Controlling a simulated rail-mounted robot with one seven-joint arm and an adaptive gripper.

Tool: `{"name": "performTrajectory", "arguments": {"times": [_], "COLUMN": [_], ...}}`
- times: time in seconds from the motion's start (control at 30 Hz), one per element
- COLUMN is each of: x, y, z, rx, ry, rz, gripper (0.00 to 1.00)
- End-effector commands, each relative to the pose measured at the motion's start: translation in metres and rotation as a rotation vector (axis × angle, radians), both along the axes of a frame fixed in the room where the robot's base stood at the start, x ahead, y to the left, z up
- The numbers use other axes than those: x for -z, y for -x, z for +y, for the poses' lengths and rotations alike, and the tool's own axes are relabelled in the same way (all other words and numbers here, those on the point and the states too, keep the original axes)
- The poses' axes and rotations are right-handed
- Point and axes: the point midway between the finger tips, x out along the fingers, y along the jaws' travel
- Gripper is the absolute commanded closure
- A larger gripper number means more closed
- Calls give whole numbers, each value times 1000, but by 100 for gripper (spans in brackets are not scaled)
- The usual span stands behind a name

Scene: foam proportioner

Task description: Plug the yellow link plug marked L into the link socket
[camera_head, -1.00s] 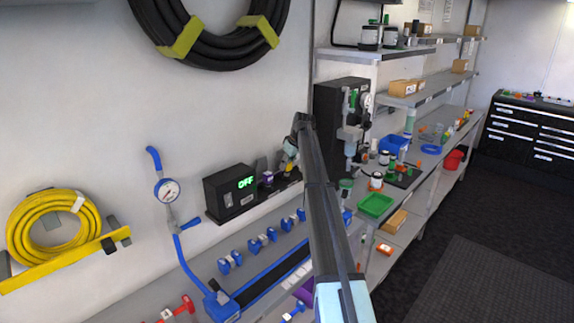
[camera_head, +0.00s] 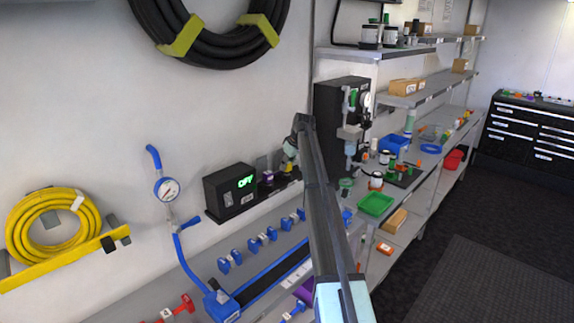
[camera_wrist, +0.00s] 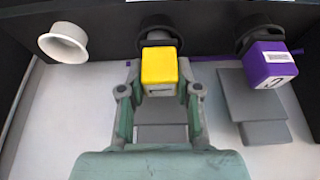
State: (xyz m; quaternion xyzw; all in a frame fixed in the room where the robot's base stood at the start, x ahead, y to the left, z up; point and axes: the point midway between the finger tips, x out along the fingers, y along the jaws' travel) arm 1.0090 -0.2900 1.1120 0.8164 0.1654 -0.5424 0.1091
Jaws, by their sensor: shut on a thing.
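The yellow link plug (camera_wrist: 159,68), with a dark mark on its face, sits between the fingers of my gripper (camera_wrist: 158,90) in the wrist view. My gripper is shut on it. A dark round collar (camera_wrist: 158,27) shows directly behind the plug; I cannot tell how deep the plug sits in it. A purple plug (camera_wrist: 268,66) stands at a similar dark collar to the right, clear of my fingers. A pale, empty ring (camera_wrist: 63,43) is on the left.
A black box (camera_head: 231,190) with a green OFF display stands left of my gripper. A blue hose with a gauge (camera_head: 168,189) rises farther left. Blue clips (camera_head: 262,240) line the bench in front. A tall black unit (camera_head: 340,125) stands close on the right.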

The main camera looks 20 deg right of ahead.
Motion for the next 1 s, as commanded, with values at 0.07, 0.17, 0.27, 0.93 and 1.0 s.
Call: {"name": "performTrajectory", "arguments": {"times": [0.07,0.17,0.27,0.93,1.0], "x": [2,3,5,-9,-14], "y": [0,0,0,6,7], "z": [0,0,0,-2,-3], "rx": [0,0,0,0,0], "ry": [0,0,0,0,0], "rz": [0,0,0,0,1], "gripper": [100,100,100,57,57]}}
